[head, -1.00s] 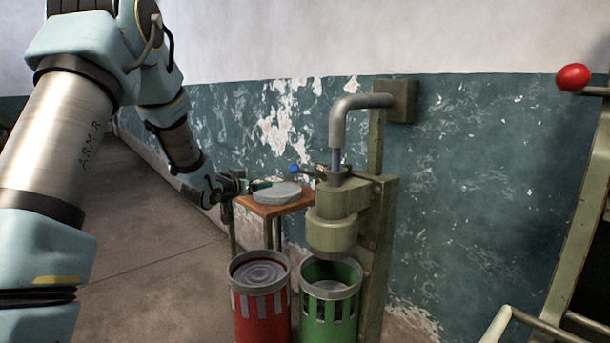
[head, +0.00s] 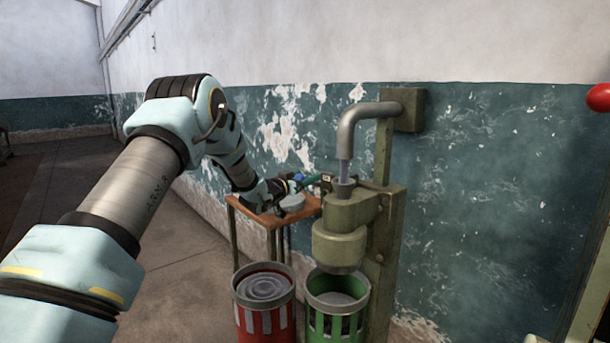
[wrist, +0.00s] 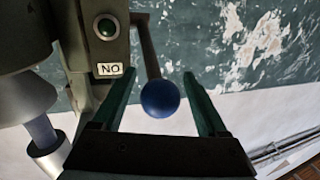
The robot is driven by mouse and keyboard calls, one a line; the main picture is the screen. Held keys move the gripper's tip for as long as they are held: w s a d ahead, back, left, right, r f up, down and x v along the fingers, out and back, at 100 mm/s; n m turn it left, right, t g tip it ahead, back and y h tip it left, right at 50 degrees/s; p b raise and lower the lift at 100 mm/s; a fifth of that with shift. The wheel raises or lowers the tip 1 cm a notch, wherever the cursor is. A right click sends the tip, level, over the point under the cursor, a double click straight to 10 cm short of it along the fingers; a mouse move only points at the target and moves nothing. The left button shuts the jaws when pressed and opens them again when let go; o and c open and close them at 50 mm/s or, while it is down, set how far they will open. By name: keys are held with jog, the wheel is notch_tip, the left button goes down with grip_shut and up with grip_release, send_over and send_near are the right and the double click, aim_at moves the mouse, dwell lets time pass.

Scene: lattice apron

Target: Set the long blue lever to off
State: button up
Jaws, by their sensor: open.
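The blue ball knob (wrist: 160,98) on the lever's thin rod (wrist: 149,52) sits between my open gripper's (wrist: 160,76) two green fingers in the wrist view. Gaps show on both sides of the knob, so neither finger appears to touch it. The rod runs from the knob toward the olive machine. In the head view my gripper (head: 312,180) is beside the machine body (head: 340,235), above the small table.
The wrist view appears upside down; a plate (wrist: 109,69) reads ON that way round, beside a dark green round button or lamp (wrist: 106,27). A small wooden table (head: 250,212) holds a grey disc (head: 292,202). Red (head: 264,310) and green (head: 337,310) bins stand below.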

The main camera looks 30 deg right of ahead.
jog(key=shift+w+d, duration=0.1)
jog(key=shift+d, duration=0.15)
grip_shut()
dwell(0.5)
dwell(0.9)
